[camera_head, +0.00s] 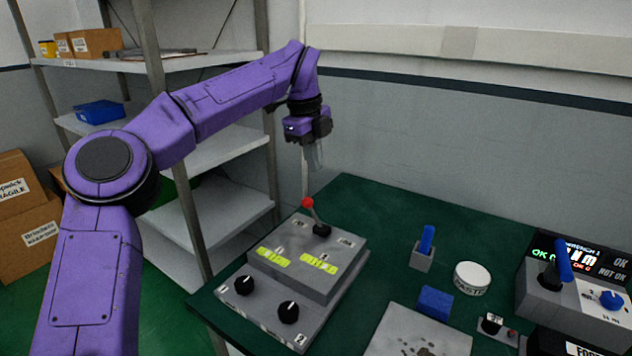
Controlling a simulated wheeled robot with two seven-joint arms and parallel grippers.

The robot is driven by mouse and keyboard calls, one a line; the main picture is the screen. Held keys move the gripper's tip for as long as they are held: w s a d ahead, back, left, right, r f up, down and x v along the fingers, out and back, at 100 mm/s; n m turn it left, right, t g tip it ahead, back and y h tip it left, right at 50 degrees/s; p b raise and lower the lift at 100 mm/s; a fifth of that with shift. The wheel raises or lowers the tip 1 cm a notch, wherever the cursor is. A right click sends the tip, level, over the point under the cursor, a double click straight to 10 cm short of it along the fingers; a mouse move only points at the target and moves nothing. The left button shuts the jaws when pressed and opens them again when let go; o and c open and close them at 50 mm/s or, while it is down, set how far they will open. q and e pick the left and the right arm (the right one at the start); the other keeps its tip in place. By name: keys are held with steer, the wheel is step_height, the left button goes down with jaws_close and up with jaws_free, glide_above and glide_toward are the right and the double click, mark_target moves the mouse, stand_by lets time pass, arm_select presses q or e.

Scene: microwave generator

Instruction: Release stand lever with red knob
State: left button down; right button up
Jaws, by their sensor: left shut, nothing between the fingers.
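The lever with the red knob (308,203) stands on top of a grey stand box (318,280) near the table's left edge. It leans a little to the left from its black base. The box front has yellow-green displays and two black dials. My left gripper (314,160) points down above and slightly behind the red knob, apart from it. Its pale fingers are together, with nothing seen between them. My right gripper is not in view.
The green table (400,210) also holds a blue-handled block (424,250), a white paste tin (472,278), a blue block (435,302), a grey plate (400,335) and a tester with a blue lever (565,265). Metal shelves (200,150) stand behind my left arm. The table's back is clear.

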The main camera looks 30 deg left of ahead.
arm_select(q)
steer(key=shift+s+r, duration=0.15)
steer(key=shift+r, duration=0.7)
steer(key=shift+s+r, duration=0.1)
steer(key=shift+r, duration=0.7)
steer(key=shift+a, duration=0.1)
